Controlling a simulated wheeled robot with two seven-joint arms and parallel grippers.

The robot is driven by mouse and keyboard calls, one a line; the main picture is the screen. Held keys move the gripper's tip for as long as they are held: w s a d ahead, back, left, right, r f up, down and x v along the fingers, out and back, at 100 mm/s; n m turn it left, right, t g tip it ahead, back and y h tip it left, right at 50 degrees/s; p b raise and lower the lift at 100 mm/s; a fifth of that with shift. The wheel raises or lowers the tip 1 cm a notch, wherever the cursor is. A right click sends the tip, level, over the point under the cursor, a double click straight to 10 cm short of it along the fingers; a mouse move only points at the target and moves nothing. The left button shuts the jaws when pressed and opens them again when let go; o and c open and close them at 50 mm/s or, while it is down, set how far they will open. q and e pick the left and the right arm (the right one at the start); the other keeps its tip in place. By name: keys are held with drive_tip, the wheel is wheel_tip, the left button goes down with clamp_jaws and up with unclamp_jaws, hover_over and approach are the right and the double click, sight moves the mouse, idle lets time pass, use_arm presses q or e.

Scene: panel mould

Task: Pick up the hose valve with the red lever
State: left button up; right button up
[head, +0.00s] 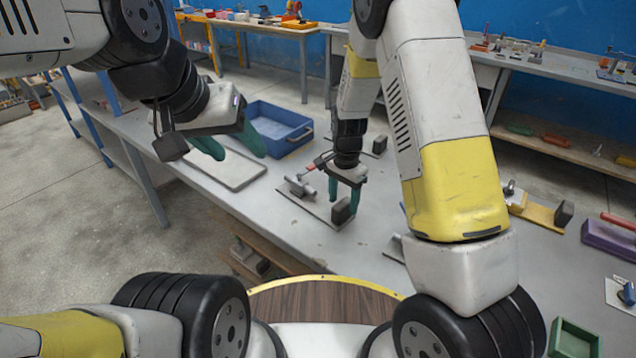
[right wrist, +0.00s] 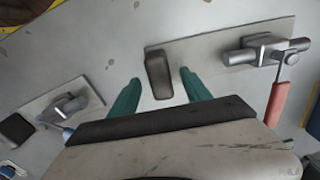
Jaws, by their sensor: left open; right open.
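The hose valve with the red lever (head: 299,185) is a grey metal fitting on a flat grey plate (head: 317,207) on the workbench. Its red lever (head: 319,160) points toward my right gripper (head: 346,196). A dark block (head: 341,213) stands at the other end of the plate. My right gripper is open, with its teal fingers pointing down around or just above the dark block. In the right wrist view the valve (right wrist: 264,49) is right of the fingertips, and the block (right wrist: 158,75) appears between them. My left gripper (head: 229,148) is open and empty above a shallow tray.
The shallow grey tray (head: 228,171) and a blue bin (head: 267,133) are to the left on the bench. A similar valve with a blue lever (right wrist: 68,104) is nearby, partly behind my right arm in the head view. Yellow (head: 535,210) and purple (head: 608,238) pieces lie right.

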wheel_tip(320, 180, down, 2)
drive_tip(key=shift+c, duration=0.3)
clamp_jaws()
drive_tip(key=shift+r, duration=0.2)
